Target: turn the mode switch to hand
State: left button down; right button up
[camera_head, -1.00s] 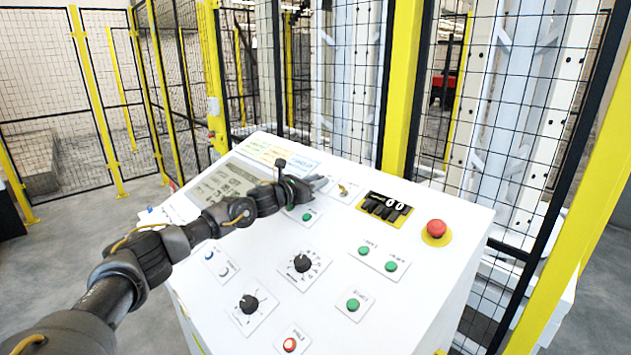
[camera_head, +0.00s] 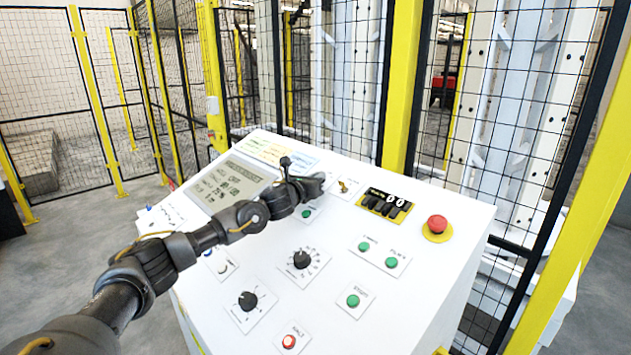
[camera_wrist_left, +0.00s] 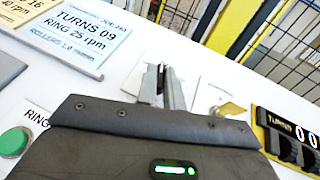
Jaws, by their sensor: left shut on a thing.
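My left gripper (camera_head: 322,180) reaches over the upper middle of the white control panel (camera_head: 400,312). In the left wrist view its two narrow grey fingers (camera_wrist_left: 161,82) are close together, shut on a small dark part, which appears to be the mode switch (camera_wrist_left: 161,69). The fingers hide most of the switch, so its pointer direction cannot be read. A pale label plate (camera_wrist_left: 184,82) shows behind the fingers. My right gripper is not in view.
A brass key switch (camera_head: 344,187) and a black and yellow counter (camera_head: 385,204) lie just right of the gripper. A green button (camera_head: 306,212) is close below it. The panel also has two black dials, a display (camera_head: 230,184) and a red emergency stop (camera_head: 437,224).

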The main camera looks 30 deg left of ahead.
pick_arm(q)
jog(key=n+y+b, duration=0.1)
jog(key=n+y, duration=0.1)
jog(key=y, duration=0.1)
jog(key=n+g+y+b, duration=0.1)
jog(key=n, duration=0.1)
jog(key=shift+d+f+b, duration=0.3)
jog(key=shift+d+f, duration=0.05)
jog(key=shift+r+n+g+y+b, duration=0.15)
jog(key=shift+n+g+y+b, duration=0.45)
jog(key=shift+n+y+b, duration=0.75)
jog(key=shift+n+y, duration=0.25)
jog(key=shift+y, duration=0.1)
